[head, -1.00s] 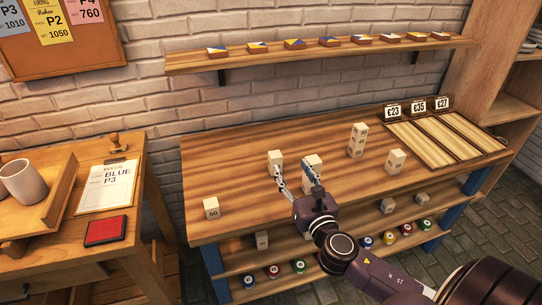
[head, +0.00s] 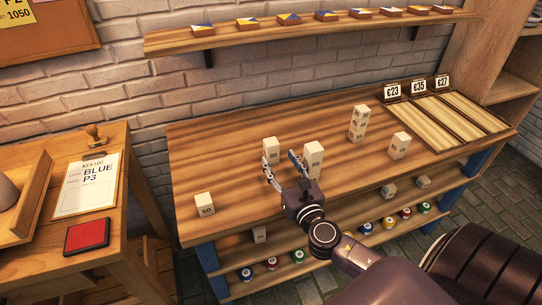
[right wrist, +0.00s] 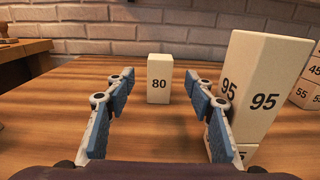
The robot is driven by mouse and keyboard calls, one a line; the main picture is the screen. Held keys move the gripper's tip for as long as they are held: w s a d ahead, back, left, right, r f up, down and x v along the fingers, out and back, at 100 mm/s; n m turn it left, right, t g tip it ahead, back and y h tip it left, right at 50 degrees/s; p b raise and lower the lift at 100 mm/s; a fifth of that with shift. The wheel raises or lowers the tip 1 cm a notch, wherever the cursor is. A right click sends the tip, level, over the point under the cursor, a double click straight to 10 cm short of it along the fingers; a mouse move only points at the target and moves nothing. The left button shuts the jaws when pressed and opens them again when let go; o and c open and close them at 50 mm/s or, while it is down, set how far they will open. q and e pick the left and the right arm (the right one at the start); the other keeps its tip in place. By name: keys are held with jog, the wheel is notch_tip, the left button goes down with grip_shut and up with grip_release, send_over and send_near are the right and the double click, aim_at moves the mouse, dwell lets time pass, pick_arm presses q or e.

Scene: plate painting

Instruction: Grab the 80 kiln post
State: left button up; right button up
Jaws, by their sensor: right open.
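The 80 kiln post (right wrist: 159,79) is a pale block marked "80", standing upright on the wooden table. In the right wrist view it is straight ahead, between the lines of my fingers and beyond their tips. A taller post marked "95" (right wrist: 262,85) stands close to the right finger. My left gripper is not in view.
A "50" post (head: 205,205) stands at the table's left. A stack of small blocks (head: 357,124) and another post (head: 400,145) stand to the right. The wooden table (head: 220,150) is clear behind the 80 post.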

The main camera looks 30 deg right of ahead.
aim_at(274, 150)
jog(key=shift+w+d+f, duration=0.1)
jog(key=shift+w, duration=0.35)
jog(key=shift+p+x, duration=0.55)
jog(key=shift+x, duration=2.85)
jog(key=shift+c, duration=0.3)
grip_shut()
